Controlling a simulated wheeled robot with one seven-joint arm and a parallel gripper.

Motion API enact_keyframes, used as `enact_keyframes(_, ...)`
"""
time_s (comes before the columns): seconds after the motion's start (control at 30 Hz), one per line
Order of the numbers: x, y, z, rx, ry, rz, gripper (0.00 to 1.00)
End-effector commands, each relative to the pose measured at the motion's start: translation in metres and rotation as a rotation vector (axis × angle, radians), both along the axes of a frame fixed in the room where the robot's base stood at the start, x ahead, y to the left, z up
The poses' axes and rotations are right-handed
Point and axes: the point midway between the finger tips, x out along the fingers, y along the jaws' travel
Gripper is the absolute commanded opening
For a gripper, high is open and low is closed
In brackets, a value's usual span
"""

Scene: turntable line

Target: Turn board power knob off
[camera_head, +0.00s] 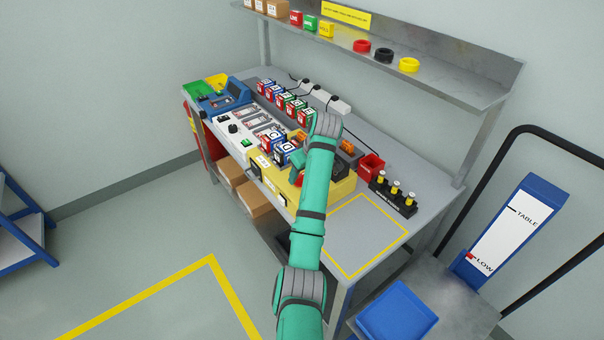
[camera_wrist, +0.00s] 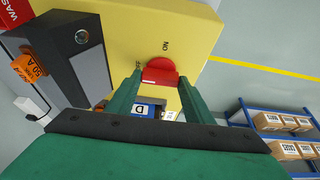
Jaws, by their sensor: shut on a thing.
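The red power knob (camera_wrist: 160,66) sits on the face of the yellow board (camera_wrist: 130,18) in the wrist view. An "ON" label is printed beside it, and another small label near the left finger is partly hidden. My gripper (camera_wrist: 159,80) has one green finger on each side of the knob's grip bar and is shut on it. In the head view the yellow board (camera_head: 336,190) stands at the bench's near edge.
A dark grey unit (camera_wrist: 68,50) with an orange part stands beside the board in the wrist view. In the head view, several blue, green and red cubes (camera_head: 283,150) stand left of my arm. A red bin (camera_head: 371,166) and a black holder (camera_head: 394,197) stand to the right.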

Motion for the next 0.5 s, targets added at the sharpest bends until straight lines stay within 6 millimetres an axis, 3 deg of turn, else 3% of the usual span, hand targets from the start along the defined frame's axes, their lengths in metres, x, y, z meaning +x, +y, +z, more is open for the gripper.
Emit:
enact_keyframes(0.27,0.0017,-0.0004,0.0033,-0.001,-0.008,0.0,0.24)
enact_keyframes(0.3,0.0016,-0.0004,0.0032,-0.001,-0.008,0.0,0.56)
enact_keyframes(0.33,0.0016,-0.0004,0.0032,-0.001,-0.008,0.0,0.64)
enact_keyframes(0.5,0.0008,-0.0002,0.0018,-0.001,-0.004,0.0,0.66)
